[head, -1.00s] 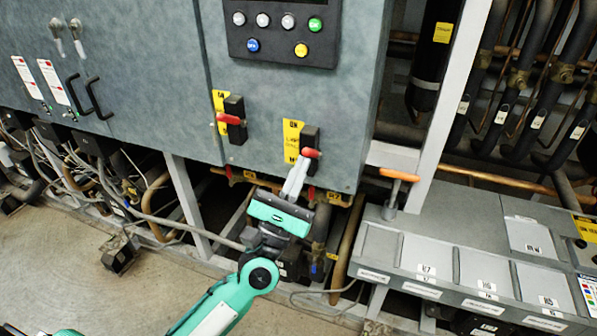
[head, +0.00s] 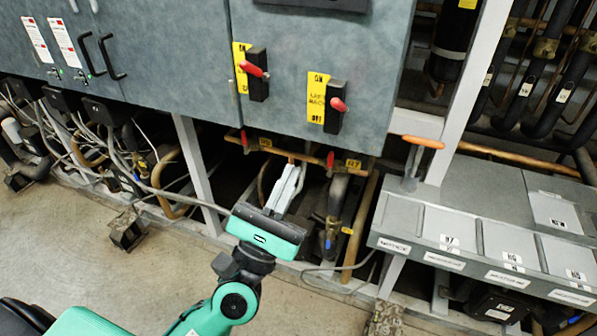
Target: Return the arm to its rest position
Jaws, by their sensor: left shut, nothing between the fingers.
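My left gripper (head: 288,184) is in the middle of the head view, at the end of my green and black arm. Its pale fingers are together and hold nothing. They point up, in front of the dark gap under the grey cabinet. The right red-handled switch (head: 336,104) with its yellow label is above and to the right of the fingertips, apart from them. The left red-handled switch (head: 254,70) is higher, above the gripper. My right gripper does not show.
The grey cabinet (head: 190,50) fills the top. Pipes and small red-handled valves (head: 330,160) lie below it. An orange-handled lever (head: 423,142) stands by the white post at right. A grey bench with labelled lids (head: 458,228) is at lower right. Open floor (head: 60,240) lies at left.

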